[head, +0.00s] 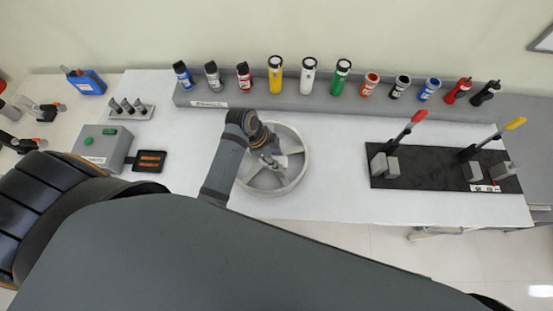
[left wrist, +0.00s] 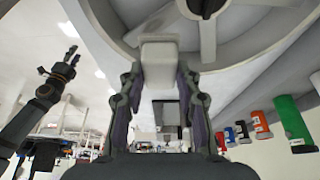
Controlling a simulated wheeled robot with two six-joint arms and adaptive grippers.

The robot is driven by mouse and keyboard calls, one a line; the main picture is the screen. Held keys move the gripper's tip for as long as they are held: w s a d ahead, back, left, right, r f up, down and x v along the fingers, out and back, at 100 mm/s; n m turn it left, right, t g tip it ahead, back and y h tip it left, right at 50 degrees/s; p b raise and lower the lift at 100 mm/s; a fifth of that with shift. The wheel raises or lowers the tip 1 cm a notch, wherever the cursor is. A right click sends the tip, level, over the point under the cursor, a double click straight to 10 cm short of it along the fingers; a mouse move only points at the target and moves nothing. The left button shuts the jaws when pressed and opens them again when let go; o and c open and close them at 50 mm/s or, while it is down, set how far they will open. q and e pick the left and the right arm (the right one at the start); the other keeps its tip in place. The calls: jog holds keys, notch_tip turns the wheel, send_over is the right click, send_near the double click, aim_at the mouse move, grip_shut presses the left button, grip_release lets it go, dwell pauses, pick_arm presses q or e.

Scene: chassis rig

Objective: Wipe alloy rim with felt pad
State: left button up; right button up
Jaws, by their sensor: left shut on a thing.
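The alloy rim (head: 298,170) is a round pale grey wheel with spokes, lying flat on the white table in the head view. It also fills the top of the left wrist view (left wrist: 255,50). My left gripper (head: 268,160) is over the middle of the rim. In the left wrist view its fingers are shut on a pale block, the felt pad (left wrist: 159,65). The pad is at the rim in that view; whether it touches is unclear. The head view mostly hides the pad. A dark jointed arm at the left of the wrist view seems to be my right; its fingers are too small to read.
A grey rack (head: 220,97) with several coloured bottles and cans runs behind the rim. A black board (head: 425,172) with red and yellow levers lies right. A grey button box (head: 100,147) and black tray (head: 150,161) stand left.

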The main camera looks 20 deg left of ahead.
pick_arm(q)
jog(key=shift+r, duration=1.5)
